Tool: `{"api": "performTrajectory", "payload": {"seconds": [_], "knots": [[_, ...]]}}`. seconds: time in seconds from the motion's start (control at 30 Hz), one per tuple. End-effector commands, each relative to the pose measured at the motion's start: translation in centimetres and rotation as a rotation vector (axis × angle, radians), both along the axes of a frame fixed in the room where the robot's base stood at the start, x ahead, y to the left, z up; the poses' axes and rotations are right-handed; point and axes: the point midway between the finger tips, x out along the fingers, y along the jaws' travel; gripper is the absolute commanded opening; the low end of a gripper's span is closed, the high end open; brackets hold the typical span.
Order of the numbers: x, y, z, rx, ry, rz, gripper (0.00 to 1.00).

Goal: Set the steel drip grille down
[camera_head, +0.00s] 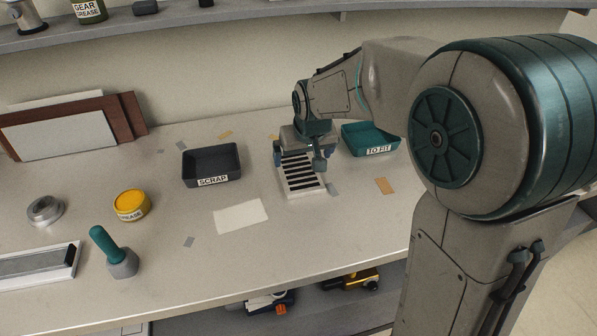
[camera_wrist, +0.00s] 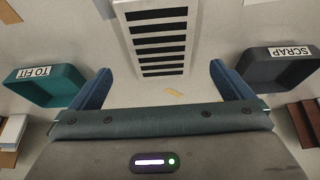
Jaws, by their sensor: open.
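The steel drip grille (camera_head: 303,186) lies on the bench top, a pale slotted plate with dark slots, between the dark SCRAP tray and the teal TO FIT tray. My gripper (camera_head: 299,157) is over its far end in the head view, pointing down. In the wrist view the grille (camera_wrist: 158,72) lies ahead of my gripper (camera_wrist: 158,80), between the lines of the two blue fingers. The fingers are wide apart, with empty space between them, and do not touch the grille in that view. The gripper partly hides the grille's far end in the head view.
The SCRAP tray (camera_head: 212,167) stands left of the grille and the TO FIT tray (camera_head: 369,140) right of it. A white sheet (camera_head: 241,216), yellow grease tin (camera_head: 131,205) and teal-handled tool (camera_head: 115,252) are further left. The bench in front of the grille is mostly clear.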

Motion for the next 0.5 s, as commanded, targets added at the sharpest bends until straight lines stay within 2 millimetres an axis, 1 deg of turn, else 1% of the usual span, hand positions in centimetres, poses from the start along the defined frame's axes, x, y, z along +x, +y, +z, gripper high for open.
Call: {"api": "performTrajectory", "payload": {"seconds": [0.03,0.1,0.37,0.5], "knots": [[0.3,0.1,-0.9,-0.001,0.004,0.0,1.0],[0.6,0.2,-1.7,-0.001,0.002,0.0,1.0],[1.3,0.4,-3.2,-0.001,0.002,0.0,1.0],[2.1,0.7,-4.8,-0.001,0.004,0.0,1.0]]}}
